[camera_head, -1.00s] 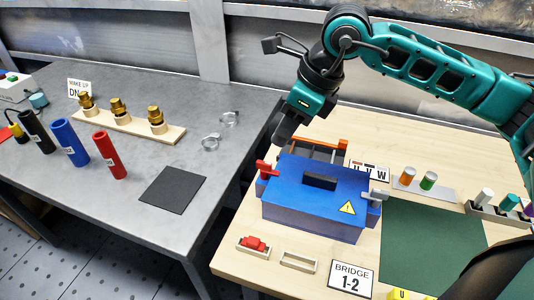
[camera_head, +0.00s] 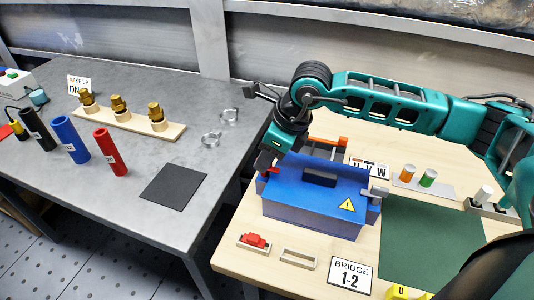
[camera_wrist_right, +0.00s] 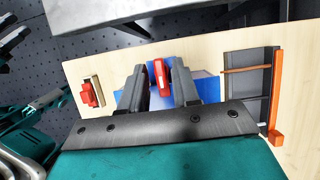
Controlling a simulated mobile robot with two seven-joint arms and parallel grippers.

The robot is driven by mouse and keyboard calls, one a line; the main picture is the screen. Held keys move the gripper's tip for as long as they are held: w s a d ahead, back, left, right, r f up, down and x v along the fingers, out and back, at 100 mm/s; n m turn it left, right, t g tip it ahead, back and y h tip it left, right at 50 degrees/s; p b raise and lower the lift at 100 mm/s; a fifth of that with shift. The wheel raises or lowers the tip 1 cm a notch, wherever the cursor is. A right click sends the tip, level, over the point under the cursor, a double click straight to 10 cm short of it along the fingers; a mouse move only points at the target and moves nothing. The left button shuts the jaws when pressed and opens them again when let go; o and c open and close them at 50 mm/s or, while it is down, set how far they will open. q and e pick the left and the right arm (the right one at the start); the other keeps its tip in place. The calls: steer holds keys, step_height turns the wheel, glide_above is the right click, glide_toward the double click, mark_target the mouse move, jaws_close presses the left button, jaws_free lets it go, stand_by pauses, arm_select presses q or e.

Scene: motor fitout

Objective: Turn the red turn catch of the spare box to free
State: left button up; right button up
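The spare box (camera_head: 315,210) is blue with a yellow warning label and stands on the wooden table. Its red turn catch (camera_head: 272,171) is at the left end, partly hidden by my right gripper (camera_head: 265,162). A grey catch (camera_head: 378,193) is at the right end. In the right wrist view, the red catch (camera_wrist_right: 161,77) stands between the two dark fingers of the right gripper (camera_wrist_right: 160,85). The fingers are open, with gaps visible on both sides of the catch.
A dark tray with an orange bar (camera_head: 328,141) lies just behind the box. A red piece (camera_head: 254,241) in a holder, an empty holder (camera_head: 298,258) and a bridge sign (camera_head: 350,274) lie in front. A green mat (camera_head: 430,240) is clear at right.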

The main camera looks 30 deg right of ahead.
jaws_close()
